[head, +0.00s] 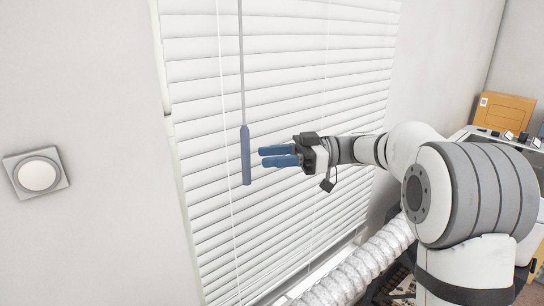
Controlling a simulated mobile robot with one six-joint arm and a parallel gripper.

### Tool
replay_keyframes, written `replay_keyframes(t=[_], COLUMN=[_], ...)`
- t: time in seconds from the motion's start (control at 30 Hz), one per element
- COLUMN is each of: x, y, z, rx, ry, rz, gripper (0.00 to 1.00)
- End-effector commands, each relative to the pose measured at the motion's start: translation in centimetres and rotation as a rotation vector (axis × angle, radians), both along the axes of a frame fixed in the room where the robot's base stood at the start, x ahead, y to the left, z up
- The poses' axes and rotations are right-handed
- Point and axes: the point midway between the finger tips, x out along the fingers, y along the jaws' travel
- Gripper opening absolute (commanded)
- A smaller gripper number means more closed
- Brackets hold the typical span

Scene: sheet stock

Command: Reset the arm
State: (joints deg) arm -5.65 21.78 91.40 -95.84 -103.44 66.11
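My gripper (279,156) has two blue fingers and reaches left in front of white window blinds (265,75). The fingers look parted with a narrow gap, and nothing shows between them. A blue wand handle (245,156) hangs upright from a thin grey rod, just left of the fingertips. It looks apart from them; the depth between them is hard to judge. My white and grey arm fills the right side of the view.
A round white knob on a square plate (37,175) is on the left wall. A ribbed silver duct (358,270) runs below the blinds. A cardboard box (503,113) and equipment stand behind my arm at right. The space in front of the left wall is clear.

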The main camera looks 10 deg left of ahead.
Motion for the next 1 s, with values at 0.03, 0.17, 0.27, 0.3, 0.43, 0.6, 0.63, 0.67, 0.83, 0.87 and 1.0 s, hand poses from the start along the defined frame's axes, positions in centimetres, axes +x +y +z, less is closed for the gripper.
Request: replay_keyframes(t=[0.03,0.17,0.27,0.3,0.43,0.6,0.63,0.67,0.83,0.87,1.0], x=[0.0,1.0,2.7,3.6,6.3,8.6,8.8,8.8,7.1,6.4,1.8], y=[0.0,0.4,0.4,0.2,-1.8,-7.2,-8.4,-9.6,-16.7,-17.9,-22.8], z=[0.1,1.1,2.6,3.2,5.0,5.7,5.5,5.3,2.2,1.3,-3.5], rx=[0.003,0.031,0.067,0.079,0.094,0.033,0.013,-0.011,-0.198,-0.239,-0.464], ry=[-0.004,-0.050,-0.116,-0.142,-0.211,-0.240,-0.237,-0.229,-0.130,-0.102,0.067], rz=[-0.009,-0.122,-0.307,-0.399,-0.713,-1.127,-1.196,-1.264,-1.600,-1.649,-1.823], gripper=[0.39,0.39,0.39,0.39,0.39,0.39,0.39,0.39,0.39,0.39,0.39])
